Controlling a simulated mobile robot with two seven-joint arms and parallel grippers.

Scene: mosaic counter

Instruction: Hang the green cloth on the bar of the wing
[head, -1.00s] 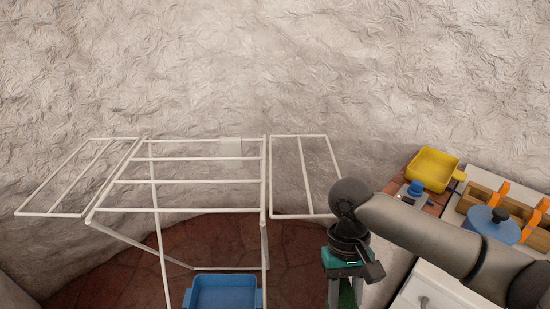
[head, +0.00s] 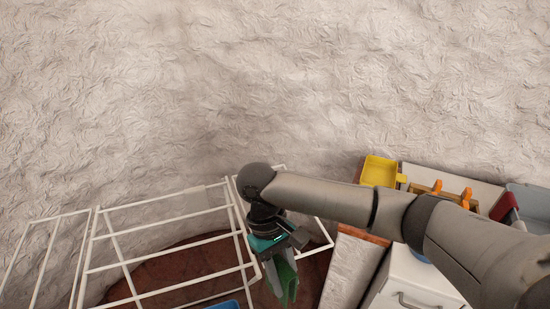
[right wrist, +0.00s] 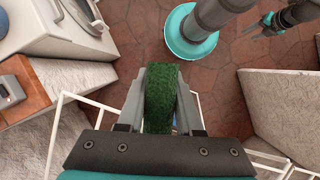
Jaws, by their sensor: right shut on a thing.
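The green cloth (head: 287,284) hangs narrow and folded below my right gripper (head: 281,262). In the right wrist view the cloth (right wrist: 162,92) is between the two grey fingers, which are shut on it. The gripper and cloth are over the area of the right wing (head: 325,230) of the white drying rack (head: 165,253). My arm hides part of that wing. I cannot tell whether the cloth touches a wing bar. My left gripper (right wrist: 257,28) shows small at the upper right of the right wrist view, away from the cloth; its jaw state is unclear.
A blue basin (head: 224,305) is low under the rack. A counter to the right bears a yellow tray (head: 378,171) and a wooden rack with orange parts (head: 440,191). A rough wall closes off the back.

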